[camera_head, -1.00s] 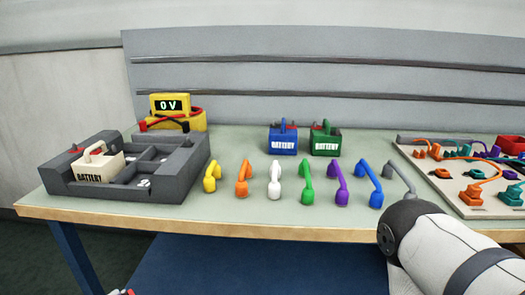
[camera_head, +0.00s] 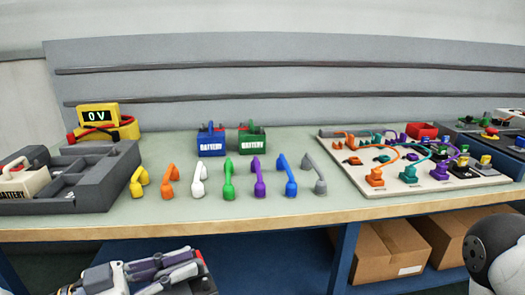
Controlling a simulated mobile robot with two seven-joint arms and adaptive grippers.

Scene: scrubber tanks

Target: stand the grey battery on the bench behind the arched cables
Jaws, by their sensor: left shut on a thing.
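My left gripper (camera_head: 178,270) is at the bottom left, below and in front of the bench's front edge. It is shut on a dark box with a bit of red, which looks like the grey battery (camera_head: 205,283); the frame cuts off most of it. The arched cables stand in a row on the bench (camera_head: 300,222): yellow (camera_head: 138,181), orange (camera_head: 170,180), white (camera_head: 199,181), green (camera_head: 228,181), purple (camera_head: 258,178), blue (camera_head: 287,176) and grey (camera_head: 315,174). Behind them stand a blue battery (camera_head: 211,141) and a green battery (camera_head: 252,139). My right gripper is out of view.
A dark tray (camera_head: 104,180) with a cream battery (camera_head: 22,180) is at the left, before a yellow voltmeter (camera_head: 100,117). A cable board (camera_head: 340,150) lies at the right. Bench room right of the green battery is free. Cardboard boxes (camera_head: 385,252) sit underneath.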

